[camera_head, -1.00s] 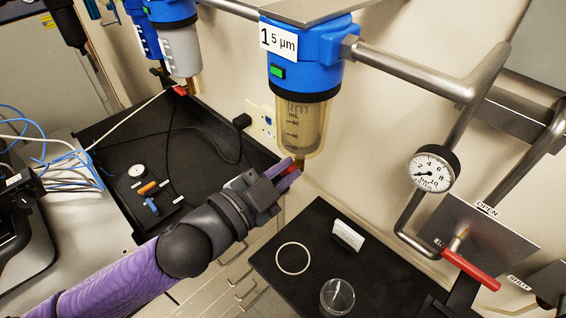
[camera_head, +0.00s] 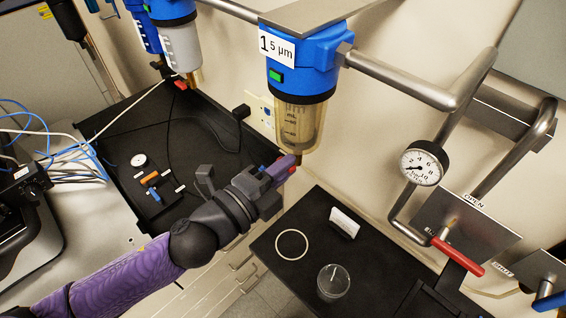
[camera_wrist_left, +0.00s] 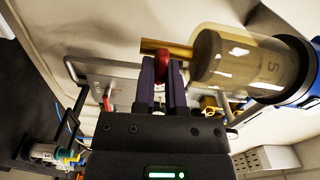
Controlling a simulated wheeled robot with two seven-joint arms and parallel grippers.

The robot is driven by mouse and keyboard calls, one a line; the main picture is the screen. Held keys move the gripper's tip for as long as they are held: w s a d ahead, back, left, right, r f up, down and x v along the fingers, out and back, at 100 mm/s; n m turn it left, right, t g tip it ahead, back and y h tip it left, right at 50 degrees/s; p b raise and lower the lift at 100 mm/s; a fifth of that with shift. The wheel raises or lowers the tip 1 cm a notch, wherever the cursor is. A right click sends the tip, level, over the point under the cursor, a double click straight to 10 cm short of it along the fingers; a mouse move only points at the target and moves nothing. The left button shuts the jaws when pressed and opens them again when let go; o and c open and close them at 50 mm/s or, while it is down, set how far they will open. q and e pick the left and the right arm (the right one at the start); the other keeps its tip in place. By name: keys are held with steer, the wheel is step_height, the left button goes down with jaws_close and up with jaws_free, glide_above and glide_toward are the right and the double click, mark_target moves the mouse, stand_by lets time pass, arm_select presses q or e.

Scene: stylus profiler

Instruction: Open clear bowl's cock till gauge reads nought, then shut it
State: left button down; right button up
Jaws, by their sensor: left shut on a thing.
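The clear bowl (camera_head: 298,122) hangs under the blue filter head (camera_head: 303,62) labelled 1 and 5 µm. A brass drain cock sticks out of its end in the left wrist view (camera_wrist_left: 165,49), with a small red handle (camera_wrist_left: 163,70). My left gripper (camera_head: 285,168) is shut on this red handle, one purple finger on each side; the fingers also show in the left wrist view (camera_wrist_left: 161,82). The round white gauge (camera_head: 424,164) is at the right; its needle points down-left toward the low end, but the exact reading is too small to tell. My right gripper is not in view.
A red lever (camera_head: 458,257) sits on a plate marked OPEN, with a SHUT label beyond. A black shelf (camera_head: 335,240) below holds a ring (camera_head: 291,245), a white card (camera_head: 344,222) and a glass cup (camera_head: 333,282). A grey-bowled filter (camera_head: 180,47) hangs at left.

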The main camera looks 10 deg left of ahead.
arm_select(q)
steer(key=shift+m, duration=0.5)
steer(key=shift+f, duration=0.1)
steer(key=c, duration=0.7)
jaws_free()
steer(key=shift+b+v, duration=1.6)
steer(key=shift+v, duration=3.35)
